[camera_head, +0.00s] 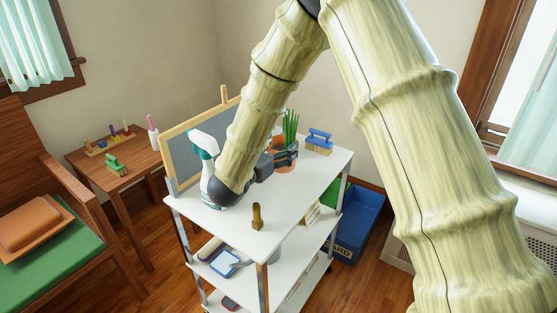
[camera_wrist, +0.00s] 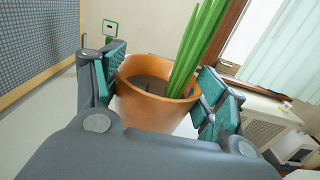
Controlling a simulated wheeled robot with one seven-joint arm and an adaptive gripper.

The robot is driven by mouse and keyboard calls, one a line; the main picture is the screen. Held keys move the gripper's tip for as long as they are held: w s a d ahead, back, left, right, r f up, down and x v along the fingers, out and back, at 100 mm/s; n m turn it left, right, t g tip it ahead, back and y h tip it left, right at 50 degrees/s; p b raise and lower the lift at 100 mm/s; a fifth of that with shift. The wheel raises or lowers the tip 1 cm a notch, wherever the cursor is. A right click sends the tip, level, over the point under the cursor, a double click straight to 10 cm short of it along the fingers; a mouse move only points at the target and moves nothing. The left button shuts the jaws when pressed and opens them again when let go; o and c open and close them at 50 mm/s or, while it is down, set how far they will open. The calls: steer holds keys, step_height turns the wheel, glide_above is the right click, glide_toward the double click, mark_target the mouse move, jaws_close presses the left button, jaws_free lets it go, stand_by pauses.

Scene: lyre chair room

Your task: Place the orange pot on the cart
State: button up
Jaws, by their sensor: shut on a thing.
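The orange pot (camera_wrist: 150,108) holds dark soil and tall green leaves. In the wrist view it sits between the two teal-padded fingers of my gripper (camera_wrist: 160,92), which are shut on it from both sides. In the head view the pot (camera_head: 286,166) is at the back of the white cart (camera_head: 300,190), over its top, partly hidden by my gripper (camera_head: 285,155). It looks upright. I cannot tell whether its base touches the cart top.
On the cart stand a white-and-teal spray bottle (camera_head: 206,165), a blue-handled brush (camera_head: 319,142), a small brown-gold object (camera_head: 257,216) and a mesh board (camera_head: 180,155). The front right of the top is clear.

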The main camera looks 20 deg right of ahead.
steer(key=shift+f, duration=2.1)
steer(key=shift+f, duration=0.15)
steer(key=o, duration=1.6)
steer(key=shift+b+v, duration=0.3)
steer(key=shift+v, duration=3.5)
